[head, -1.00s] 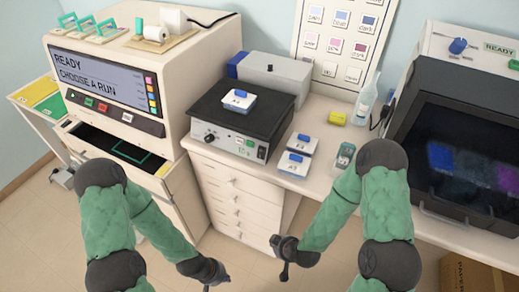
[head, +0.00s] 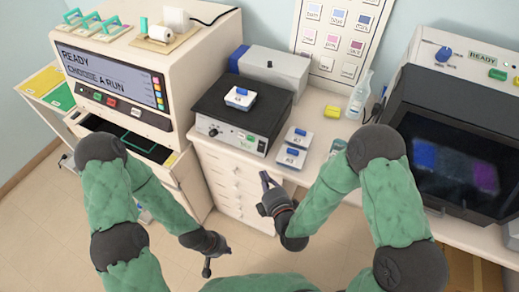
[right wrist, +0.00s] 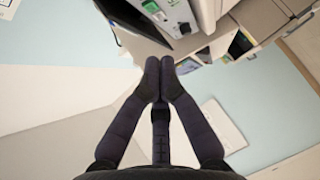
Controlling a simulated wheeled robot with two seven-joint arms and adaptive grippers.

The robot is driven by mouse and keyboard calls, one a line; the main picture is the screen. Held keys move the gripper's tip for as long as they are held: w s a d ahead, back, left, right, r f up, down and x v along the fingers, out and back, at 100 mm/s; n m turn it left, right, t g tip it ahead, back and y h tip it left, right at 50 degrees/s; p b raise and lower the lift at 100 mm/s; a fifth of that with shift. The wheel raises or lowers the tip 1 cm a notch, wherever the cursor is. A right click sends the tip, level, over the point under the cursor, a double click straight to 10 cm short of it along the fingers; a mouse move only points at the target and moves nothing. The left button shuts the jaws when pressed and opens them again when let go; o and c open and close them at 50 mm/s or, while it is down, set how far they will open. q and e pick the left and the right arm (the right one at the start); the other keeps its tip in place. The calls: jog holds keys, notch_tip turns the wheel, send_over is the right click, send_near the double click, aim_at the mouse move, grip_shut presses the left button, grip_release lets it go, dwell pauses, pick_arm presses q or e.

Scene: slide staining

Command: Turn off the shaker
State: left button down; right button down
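The shaker (head: 262,101) is a flat box with a black top on the bench. Its light front panel has a dark knob (head: 214,132), a small green display or button and a dark switch (head: 262,147) at its right end. A white slide box with a blue top (head: 240,97) sits on it. My right gripper (head: 266,180) is in front of and below the shaker, apart from it. In the right wrist view its fingertips (right wrist: 160,65) meet with nothing between them, and the shaker's panel (right wrist: 172,22) shows beyond. My left gripper (head: 207,267) hangs low over the floor, its fingers unclear.
Two slide boxes (head: 291,157) stand right of the shaker. A yellow block (head: 332,111) and a bottle (head: 359,97) are behind them. The stainer (head: 112,77) with its open drawer is at left. A dark-windowed cabinet (head: 455,165) stands at right. A grey box (head: 275,68) is behind.

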send_near(261, 147)
jog(key=w+a, duration=0.3)
jog(key=a, duration=0.2)
jog(key=w, duration=0.1)
jog(key=w+d, duration=0.1)
jog(key=shift+w+f, duration=0.15)
jog(key=shift+w, duration=0.15)
jog(key=shift+w+d+f, duration=0.1)
jog(key=shift+w+d, duration=0.15)
jog(key=shift+w, duration=0.15)
jog(key=shift+w+d+b, duration=0.25)
jog(key=shift+w+b, duration=0.15)
jog(key=shift+b, duration=0.6)
